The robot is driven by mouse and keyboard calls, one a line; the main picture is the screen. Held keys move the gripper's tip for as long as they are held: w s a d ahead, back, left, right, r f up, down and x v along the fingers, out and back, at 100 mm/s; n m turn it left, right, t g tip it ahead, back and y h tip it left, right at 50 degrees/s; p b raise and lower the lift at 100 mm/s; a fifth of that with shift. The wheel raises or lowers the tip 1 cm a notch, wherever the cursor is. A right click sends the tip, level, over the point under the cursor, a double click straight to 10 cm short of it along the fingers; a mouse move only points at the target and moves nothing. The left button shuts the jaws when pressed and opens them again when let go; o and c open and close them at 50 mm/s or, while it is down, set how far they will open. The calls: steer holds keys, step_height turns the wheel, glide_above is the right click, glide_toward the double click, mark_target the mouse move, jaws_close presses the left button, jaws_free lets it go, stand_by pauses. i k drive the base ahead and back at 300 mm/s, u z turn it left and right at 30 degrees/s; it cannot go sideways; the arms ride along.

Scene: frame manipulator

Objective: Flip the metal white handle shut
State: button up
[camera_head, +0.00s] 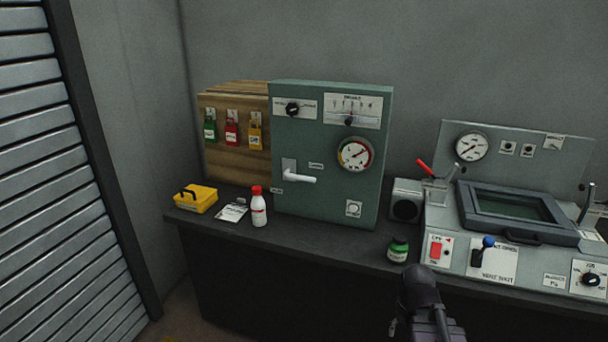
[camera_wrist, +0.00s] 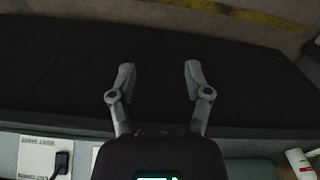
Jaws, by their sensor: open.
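The white metal handle (camera_head: 299,177) is on the front of the green control box (camera_head: 330,215), at its lower left. Its lever points to the right, roughly level, from a small plate. My arm shows at the bottom of the head view, right of the handle and well apart from it; the fingertips cannot be made out there. In the wrist view my gripper (camera_wrist: 158,80) is open and empty, its two fingers spread over the dark front of the bench. The handle is not in the wrist view.
A white bottle with a red cap (camera_head: 258,206) stands just left below the handle. A yellow box (camera_head: 196,199), a small green bottle (camera_head: 398,249) and a grey console (camera_head: 470,265) with levers share the dark bench (camera_head: 320,246). A shutter (camera_head: 50,180) is at left.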

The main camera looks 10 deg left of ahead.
mark_target(287, 174)
steer(key=k, duration=0.6)
steer(key=z, duration=0.1)
steer(key=i, duration=1.5)
steer(key=u, duration=0.4)
